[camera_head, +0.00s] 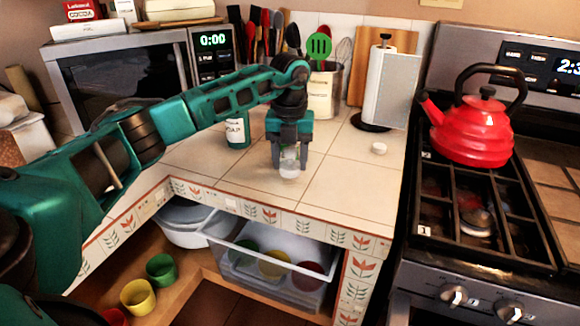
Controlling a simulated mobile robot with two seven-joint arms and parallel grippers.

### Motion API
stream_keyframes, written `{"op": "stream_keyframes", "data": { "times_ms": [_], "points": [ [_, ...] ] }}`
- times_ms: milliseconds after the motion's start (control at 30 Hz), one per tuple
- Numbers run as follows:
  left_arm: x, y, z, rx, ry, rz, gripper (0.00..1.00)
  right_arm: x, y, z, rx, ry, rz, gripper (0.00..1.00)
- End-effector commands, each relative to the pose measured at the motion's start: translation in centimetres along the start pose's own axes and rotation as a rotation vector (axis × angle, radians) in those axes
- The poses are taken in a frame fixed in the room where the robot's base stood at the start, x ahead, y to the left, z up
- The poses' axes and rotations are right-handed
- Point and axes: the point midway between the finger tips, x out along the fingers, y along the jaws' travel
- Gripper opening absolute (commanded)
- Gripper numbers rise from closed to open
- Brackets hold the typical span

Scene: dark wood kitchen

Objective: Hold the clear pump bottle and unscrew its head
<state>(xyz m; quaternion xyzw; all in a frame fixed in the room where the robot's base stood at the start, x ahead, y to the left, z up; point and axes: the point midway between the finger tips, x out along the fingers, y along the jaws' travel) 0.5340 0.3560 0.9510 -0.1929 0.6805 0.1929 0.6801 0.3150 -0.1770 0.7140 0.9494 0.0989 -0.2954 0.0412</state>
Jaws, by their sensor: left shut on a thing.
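The clear pump bottle (289,170) stands upright on the tiled counter, below my left gripper. My left gripper (290,160) comes down on it from above and is shut on its upper part. The pump head is hidden by the gripper, so I cannot tell whether it is screwed on. My right gripper is not in view.
A teal bottle labelled soap (236,134) stands left of the clear bottle. A small white round object (379,148) lies to the right. Behind are a utensil crock (322,92) and a paper towel roll (386,88). A red kettle (470,130) sits on the stove.

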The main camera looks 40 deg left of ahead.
Motion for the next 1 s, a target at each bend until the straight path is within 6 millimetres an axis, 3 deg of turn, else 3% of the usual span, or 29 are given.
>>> {"op": "stream_keyframes", "data": {
  "times_ms": [133,500,533,800,1000],
  "points": [
    [2.2,0.0,0.0,-0.001,0.0,0.001,0.15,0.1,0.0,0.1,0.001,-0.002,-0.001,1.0],
    [2.6,0.0,0.0,0.0,0.0,0.001,0.15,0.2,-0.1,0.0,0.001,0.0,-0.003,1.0],
    [2.7,0.0,0.0,0.0,0.0,0.001,0.52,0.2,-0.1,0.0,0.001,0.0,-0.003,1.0],
    [2.6,0.0,0.0,0.0,0.0,0.0,0.77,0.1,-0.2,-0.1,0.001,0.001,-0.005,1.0],
    [2.6,0.0,0.0,0.0,0.0,0.0,0.77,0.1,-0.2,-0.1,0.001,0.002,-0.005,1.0]
  ]
}}
